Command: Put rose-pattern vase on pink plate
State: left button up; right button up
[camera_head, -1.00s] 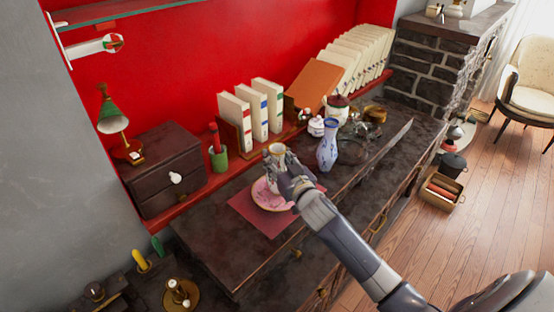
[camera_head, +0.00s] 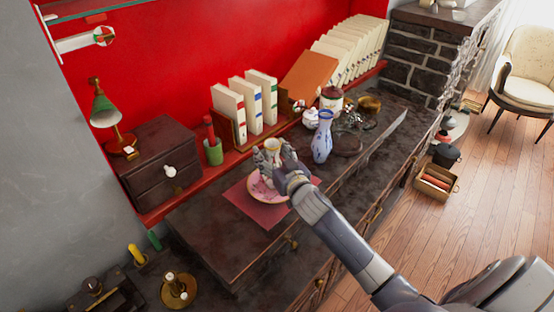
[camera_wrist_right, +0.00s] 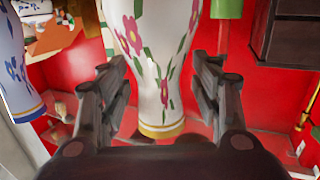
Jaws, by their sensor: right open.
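The rose-pattern vase (camera_head: 273,146), white with a gold rim, appears upright over the pink plate (camera_head: 258,194); my fingers partly cover it, and its contact with the plate is hard to see. The plate lies on a dark red mat on the dark cabinet top. My right gripper (camera_head: 276,162) is at the vase from the lower right. In the right wrist view the vase (camera_wrist_right: 155,60), with pink flowers and green leaves, stands between the two spread fingers, which are open with a visible gap on the right side. My left gripper is not in view.
A blue-patterned vase (camera_head: 322,138) stands close to the right of my gripper. The cabinet top (camera_head: 205,235) is clear at the front left.

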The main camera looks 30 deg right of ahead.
jog(key=shift+s, duration=0.4)
jog(key=s+b, duration=0.2)
jog(key=s, duration=0.9)
jog(key=shift+a+r, duration=0.3)
jog(key=shift+r, duration=0.15)
jog(key=shift+s, duration=0.1)
